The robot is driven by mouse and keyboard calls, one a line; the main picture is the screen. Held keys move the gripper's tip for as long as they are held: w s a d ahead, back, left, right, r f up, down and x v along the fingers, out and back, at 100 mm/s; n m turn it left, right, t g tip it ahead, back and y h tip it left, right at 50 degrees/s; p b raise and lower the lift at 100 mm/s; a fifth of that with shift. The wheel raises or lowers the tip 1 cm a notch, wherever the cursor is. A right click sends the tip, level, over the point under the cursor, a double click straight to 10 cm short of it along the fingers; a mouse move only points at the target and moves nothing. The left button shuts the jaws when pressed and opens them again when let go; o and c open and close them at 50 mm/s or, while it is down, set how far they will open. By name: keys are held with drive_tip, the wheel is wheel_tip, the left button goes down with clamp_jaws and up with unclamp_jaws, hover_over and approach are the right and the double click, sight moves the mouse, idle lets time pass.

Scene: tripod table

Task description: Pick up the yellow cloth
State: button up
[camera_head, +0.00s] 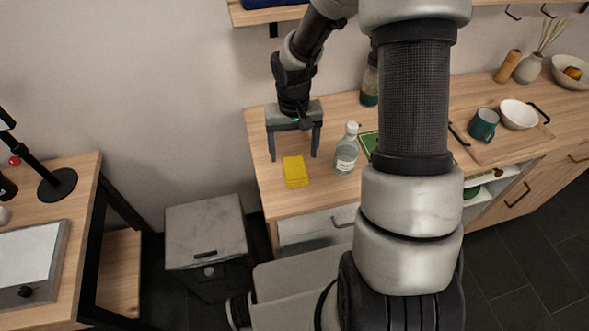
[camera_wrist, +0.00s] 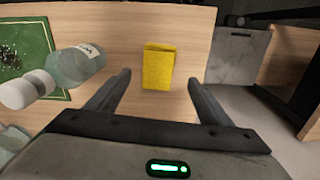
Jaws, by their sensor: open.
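The yellow cloth (camera_head: 295,172) lies folded on the wooden counter (camera_head: 277,203) near its left end. In the wrist view the yellow cloth (camera_wrist: 158,67) lies ahead of the fingertips, roughly between their lines. My gripper (camera_head: 294,156) is open and empty, above the counter and behind the cloth in the head view. In the wrist view my gripper (camera_wrist: 160,80) shows both fingers spread apart, with nothing between them. The whole top of the cloth is visible.
A clear bottle with a white label (camera_head: 347,150) stands just right of the cloth. A green board (camera_head: 369,142) lies beyond it. A dark-lidded jar (camera_head: 370,84) stands at the back. A grey bin (camera_head: 206,232) stands left of the counter, below its top.

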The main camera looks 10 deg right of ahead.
sight(295, 168)
drive_tip(key=f, duration=0.7)
drive_tip(key=shift+w+d+f, duration=0.1)
drive_tip(key=shift+w+d, duration=0.1)
drive_tip(key=shift+c, duration=0.3)
drive_tip(key=c, duration=1.1)
